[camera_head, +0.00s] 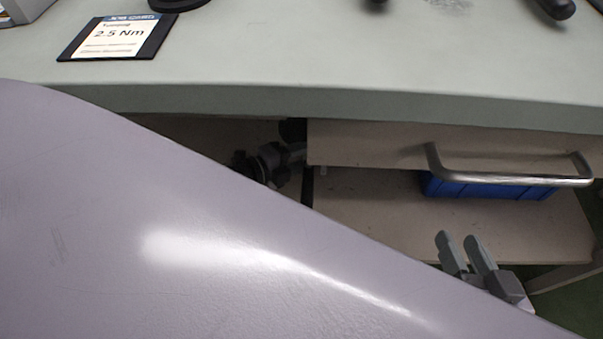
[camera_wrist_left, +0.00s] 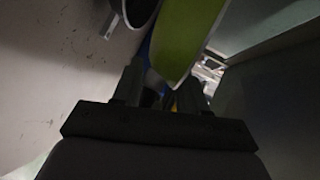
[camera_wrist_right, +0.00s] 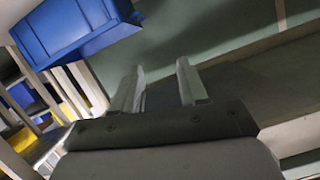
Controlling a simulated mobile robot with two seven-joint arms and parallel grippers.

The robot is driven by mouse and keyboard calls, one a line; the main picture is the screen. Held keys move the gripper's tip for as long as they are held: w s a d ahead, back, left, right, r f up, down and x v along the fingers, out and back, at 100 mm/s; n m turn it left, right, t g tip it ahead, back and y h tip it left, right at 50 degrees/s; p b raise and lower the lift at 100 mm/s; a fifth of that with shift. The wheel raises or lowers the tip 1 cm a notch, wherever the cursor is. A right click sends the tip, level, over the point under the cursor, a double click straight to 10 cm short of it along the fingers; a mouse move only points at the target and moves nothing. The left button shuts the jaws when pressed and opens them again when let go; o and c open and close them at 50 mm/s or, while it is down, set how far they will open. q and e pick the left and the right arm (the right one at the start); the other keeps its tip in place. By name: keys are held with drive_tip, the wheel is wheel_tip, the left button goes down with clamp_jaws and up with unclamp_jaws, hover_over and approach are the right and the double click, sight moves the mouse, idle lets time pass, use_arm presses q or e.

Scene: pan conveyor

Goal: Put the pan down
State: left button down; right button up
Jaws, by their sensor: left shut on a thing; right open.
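My left gripper (camera_wrist_left: 163,90) is in the left wrist view, shut on a dark thing that is mostly hidden between its fingers. It is most likely the pan, but its shape cannot be made out in the shade. My right gripper (camera_head: 466,252) is at the lower right of the head view, below the table's front edge and in front of the lower shelf. Its two pale fingers stand apart with nothing between them, as the right wrist view (camera_wrist_right: 160,85) also shows. A large smooth lavender surface fills the lower left of the head view and hides what lies behind it.
The pale green table (camera_head: 330,55) bears a card reading 2.5 Nm (camera_head: 118,37); its middle is clear. Under its edge are a drawer with a metal handle (camera_head: 510,178) and a blue bin (camera_head: 490,188). A blue bin (camera_wrist_right: 70,28) also shows in the right wrist view.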

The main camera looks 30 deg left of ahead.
use_arm(q)
wheel_tip(320, 180, down, 4)
drive_tip(key=shift+r+b, duration=0.1)
drive_tip(key=shift+b, duration=1)
drive_tip(key=shift+f, duration=0.35)
use_arm(e)
drive_tip(key=shift+s+d+r+n+t+h, duration=0.1)
drive_tip(key=shift+s+d+n+t+h, duration=0.15)
drive_tip(key=shift+d+n+t, duration=0.4)
drive_tip(key=shift+d, duration=0.15)
use_arm(q)
drive_tip(key=shift+f+b, duration=0.4)
drive_tip(key=shift+f, duration=0.05)
drive_tip(key=c, duration=0.6)
unclamp_jaws()
use_arm(e)
drive_tip(key=shift+d, duration=0.1)
use_arm(q)
drive_tip(key=shift+r, duration=0.1)
